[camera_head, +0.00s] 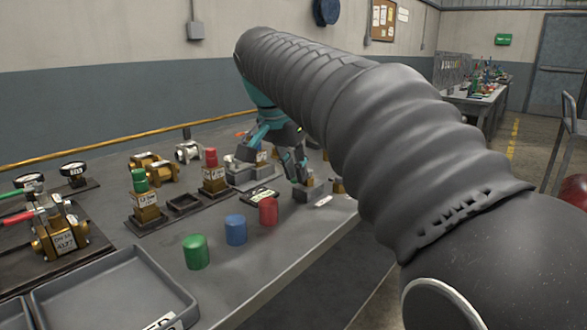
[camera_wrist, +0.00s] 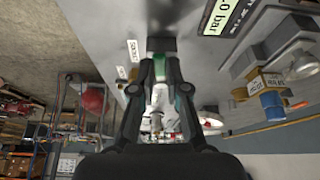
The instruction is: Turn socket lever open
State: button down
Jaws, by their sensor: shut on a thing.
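My gripper (camera_head: 292,168) reaches down to the right part of the grey bench, mostly behind my arm in the head view. In the wrist view its two fingers (camera_wrist: 160,62) come together at a dark grey block-like piece (camera_wrist: 161,44). The gripper is shut on this piece, which seems to be the socket lever; its exact shape and angle are hard to tell. A small grey block (camera_head: 303,192) is directly under the fingertips in the head view. A white label (camera_wrist: 133,51) lies beside the fingers; its text is too blurred to read surely.
Red (camera_head: 268,211), blue (camera_head: 235,229) and green (camera_head: 195,252) cylinders stand near the bench's front edge. A gauge display (camera_wrist: 222,17) and brass-coloured fittings (camera_wrist: 272,99) sit beside the gripper. A grey tray (camera_head: 110,292) is at the front left.

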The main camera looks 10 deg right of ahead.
jog(key=n, duration=0.1)
jog(key=d+n, duration=0.1)
jog(key=s+n+t+y, duration=0.1)
jog(key=n, duration=0.1)
jog(key=shift+s+d, duration=0.1)
jog(key=shift+d, duration=0.15)
jog(key=n, duration=0.1)
jog(key=d+n+y, duration=0.1)
jog(key=n, duration=0.1)
jog(key=d+n+y, duration=0.1)
jog(key=shift+s+n+t, duration=0.25)
jog(key=shift+n+t, duration=0.05)
jog(key=shift+t, duration=0.1)
jog(key=n, duration=0.1)
jog(key=d+n+y, duration=0.1)
jog(key=n, duration=0.1)
jog(key=shift+d+n, duration=0.2)
jog(key=shift+n, duration=0.1)
jog(key=shift+w+d+n+g+y, duration=0.15)
jog(key=shift+d+n+y, duration=0.2)
jog(key=shift+n, duration=0.45)
jog(key=shift+w+d+n+g+y, duration=0.2)
jog(key=shift+n+y, duration=0.1)
jog(key=shift+n, duration=0.5)
jog(key=shift+w+d+n+g+y, duration=0.15)
jog(key=shift+d+n+y, duration=0.2)
jog(key=shift+n, duration=0.45)
jog(key=c, duration=1.2)
grip_release()
